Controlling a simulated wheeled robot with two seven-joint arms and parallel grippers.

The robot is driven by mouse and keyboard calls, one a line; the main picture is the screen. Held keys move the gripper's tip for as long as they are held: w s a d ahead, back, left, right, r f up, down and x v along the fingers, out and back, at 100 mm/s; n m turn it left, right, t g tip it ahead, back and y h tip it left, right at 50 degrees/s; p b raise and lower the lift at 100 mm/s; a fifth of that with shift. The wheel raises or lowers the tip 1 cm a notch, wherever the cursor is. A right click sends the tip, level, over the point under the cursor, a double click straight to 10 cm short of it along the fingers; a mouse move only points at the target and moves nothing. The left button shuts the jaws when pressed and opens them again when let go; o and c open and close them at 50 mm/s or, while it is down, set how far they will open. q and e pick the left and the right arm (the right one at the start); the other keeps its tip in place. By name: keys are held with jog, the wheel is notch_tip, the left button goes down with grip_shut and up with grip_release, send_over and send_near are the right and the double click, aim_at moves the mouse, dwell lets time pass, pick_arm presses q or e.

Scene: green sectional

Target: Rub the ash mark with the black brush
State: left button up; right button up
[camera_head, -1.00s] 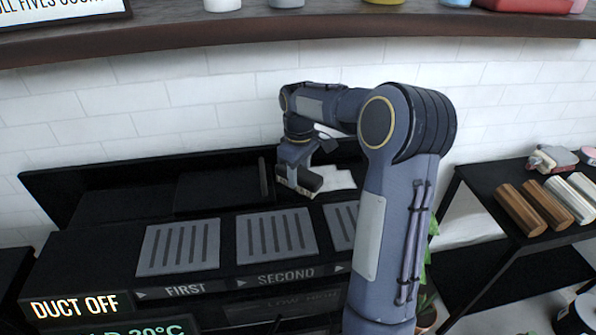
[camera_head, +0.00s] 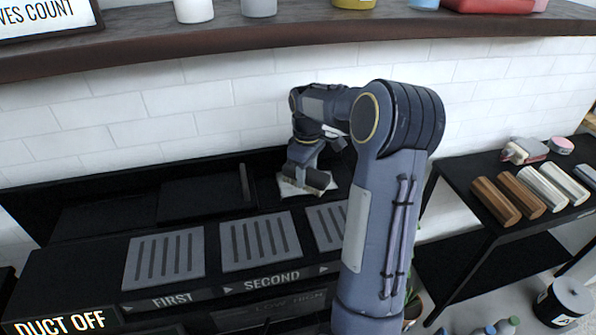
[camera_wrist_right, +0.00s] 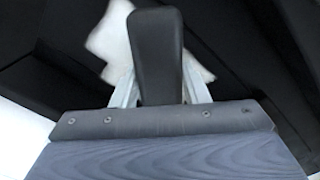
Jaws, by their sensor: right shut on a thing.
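My right gripper (camera_head: 306,172) reaches down over the back of the black unit. It is shut on the black brush (camera_wrist_right: 156,55), whose dark handle stands between the fingers in the right wrist view; the brush (camera_head: 318,180) also shows in the head view. A pale, ragged patch, which looks like the ash mark (camera_head: 291,190), lies on the dark surface under and beside the brush. It also shows in the wrist view (camera_wrist_right: 108,38), partly hidden behind the handle. I cannot tell whether the brush touches it. My left gripper does not show.
Grey slotted plates (camera_head: 260,241) lie along the front of the black unit, below the gripper. A white tiled wall (camera_head: 200,105) stands close behind. A shelf (camera_head: 250,33) with jars runs overhead. A black side table (camera_head: 470,215) with several rolls stands at right.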

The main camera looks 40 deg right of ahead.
jog(key=shift+s+d+p, duration=0.25)
jog(key=shift+s+d, duration=0.3)
jog(key=shift+d, duration=0.4)
jog(key=shift+s+d+p, duration=0.2)
jog(key=shift+s+d, duration=0.3)
jog(key=shift+d, duration=0.4)
jog(key=shift+s+d+p, duration=0.3)
jog(key=shift+s+d, duration=0.15)
jog(key=shift+d, duration=0.4)
jog(key=shift+s+d+p, duration=0.25)
jog(key=shift+s+d, duration=0.2)
jog(key=shift+d, duration=0.35)
jog(key=shift+w+d+p, duration=0.45)
jog(key=shift+w+p, duration=0.15)
jog(key=shift+w, duration=0.25)
jog(key=shift+w+a+p, duration=0.15)
jog(key=shift+w+a, duration=0.35)
jog(key=shift+a, duration=0.35)
jog(key=shift+w+a+p, duration=0.15)
jog(key=shift+w+a, duration=0.3)
jog(key=shift+a, duration=0.35)
jog(key=shift+w+a+f, duration=0.1)
jog(key=shift+w+a, duration=0.2)
jog(key=shift+a, duration=0.3)
jog(key=shift+w+a, duration=0.3)
jog(key=shift+a, duration=0.35)
jog(key=shift+w+a+f, duration=0.1)
jog(key=shift+w+a, duration=0.2)
jog(key=shift+a, duration=0.3)
